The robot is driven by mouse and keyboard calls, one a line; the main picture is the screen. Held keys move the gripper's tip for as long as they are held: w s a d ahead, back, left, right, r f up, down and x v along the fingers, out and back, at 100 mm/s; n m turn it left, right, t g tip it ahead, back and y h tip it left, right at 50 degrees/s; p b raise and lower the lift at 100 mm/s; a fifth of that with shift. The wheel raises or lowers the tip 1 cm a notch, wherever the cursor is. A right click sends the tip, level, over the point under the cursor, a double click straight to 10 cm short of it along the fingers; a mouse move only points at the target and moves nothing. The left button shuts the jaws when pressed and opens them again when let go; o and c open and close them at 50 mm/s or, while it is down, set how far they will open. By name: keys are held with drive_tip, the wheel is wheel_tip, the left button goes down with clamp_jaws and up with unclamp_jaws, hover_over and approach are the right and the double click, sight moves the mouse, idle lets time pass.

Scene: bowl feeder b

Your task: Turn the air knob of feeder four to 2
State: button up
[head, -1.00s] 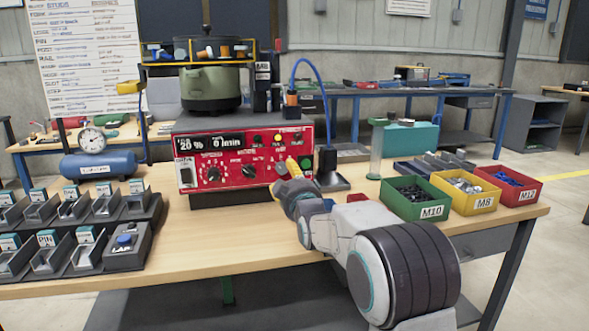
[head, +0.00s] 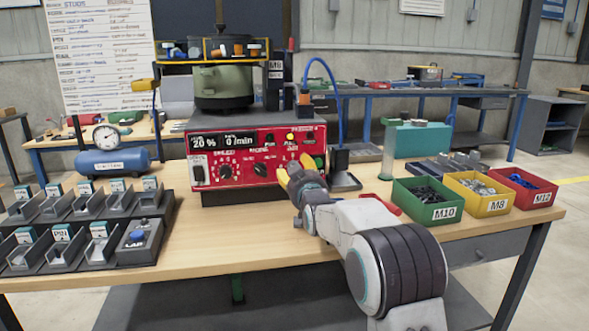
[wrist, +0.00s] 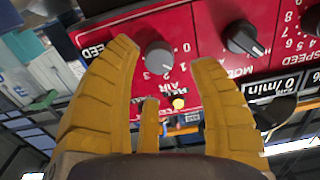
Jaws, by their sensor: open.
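The red feeder control panel (head: 215,188) stands on the wooden bench, its display reading 20 % and 0 /min. In the wrist view the panel appears turned over, and the round grey air knob (wrist: 160,57) sits by the word AIR and the digits 1, 2 and 3. I cannot tell which digit its pointer marks. My yellow-fingered gripper (wrist: 167,56) is open, with one fingertip on each side of the air knob; contact is not clear.
A black mode knob (wrist: 243,38) lies beside the right finger. A small yellow button (wrist: 178,103) shows between the fingers. A black stand with a blue hose (head: 340,160) is just right of the panel. Green, yellow and red bins (head: 435,211) stand further right.

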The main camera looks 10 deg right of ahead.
drive_tip(key=shift+w, duration=1.6)
drive_tip(key=shift+r, duration=0.15)
clamp_jaws()
